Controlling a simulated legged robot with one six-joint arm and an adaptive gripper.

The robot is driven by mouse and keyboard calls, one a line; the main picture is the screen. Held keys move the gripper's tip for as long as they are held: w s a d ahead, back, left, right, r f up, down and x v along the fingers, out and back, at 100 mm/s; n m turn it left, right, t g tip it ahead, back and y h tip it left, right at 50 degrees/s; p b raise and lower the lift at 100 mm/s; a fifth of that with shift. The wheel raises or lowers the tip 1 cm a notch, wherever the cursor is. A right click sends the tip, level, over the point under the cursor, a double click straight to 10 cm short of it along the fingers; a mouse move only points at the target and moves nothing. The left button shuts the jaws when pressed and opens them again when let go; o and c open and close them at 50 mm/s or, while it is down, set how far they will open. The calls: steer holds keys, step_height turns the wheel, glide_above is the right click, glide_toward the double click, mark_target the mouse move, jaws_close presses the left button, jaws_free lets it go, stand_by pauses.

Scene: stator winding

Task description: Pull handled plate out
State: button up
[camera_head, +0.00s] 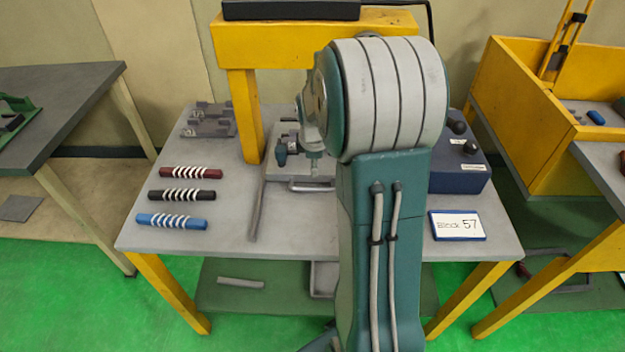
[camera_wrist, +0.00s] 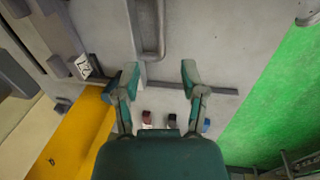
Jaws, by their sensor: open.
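In the wrist view the handle (camera_wrist: 151,52) is at the top centre, beyond my fingertips. My gripper (camera_wrist: 160,74) is open and empty, its two teal fingers spread apart. The handle does not lie between the fingers. Whether they touch the table cannot be told. In the head view my arm covers most of the gripper.
A yellow frame (camera_head: 248,120) stands behind. A long grey bar (camera_head: 256,208) lies left of the plate. Red (camera_head: 192,173), black (camera_head: 182,196) and blue (camera_head: 172,221) striped rods lie further left. A blue control box (camera_head: 458,176) and a sign (camera_head: 458,225) are on the right.

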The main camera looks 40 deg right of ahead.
mark_target(315, 188)
steer(key=f, duration=0.3)
steer(key=w+d+f, duration=0.1)
steer(key=f, duration=0.6)
steer(key=shift+w+d+f, duration=0.15)
steer(key=shift+w+f, duration=0.15)
steer(key=shift+f, duration=0.1)
jaws_close()
